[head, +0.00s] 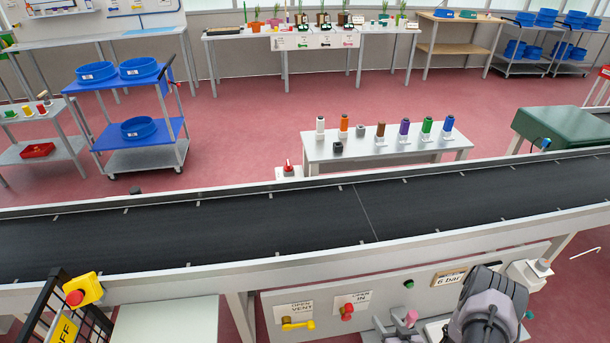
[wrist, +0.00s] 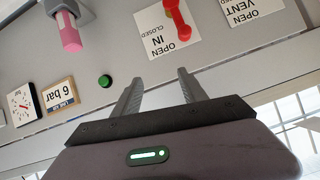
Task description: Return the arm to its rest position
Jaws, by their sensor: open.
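My gripper (wrist: 156,88) shows in the wrist view with its two grey fingers apart and nothing between them. It faces a grey panel, which appears upside down there. My arm (head: 488,305) is at the bottom right of the head view, in front of the conveyor; I cannot make out the fingers there. A red valve handle (wrist: 178,18) beside the OPEN IN label is beyond the fingers. A green button (wrist: 104,81) and a pink-tipped lever (wrist: 70,38) are to the left of it. No contact between the fingers and the panel shows.
A black conveyor belt (head: 200,238) crosses the head view. The panel below it bears a yellow valve handle (head: 298,324) and a 6 bar label (head: 449,279). A yellow box with a red button (head: 82,289) is at lower left. A table with several coloured bottles (head: 330,150) stands beyond the belt.

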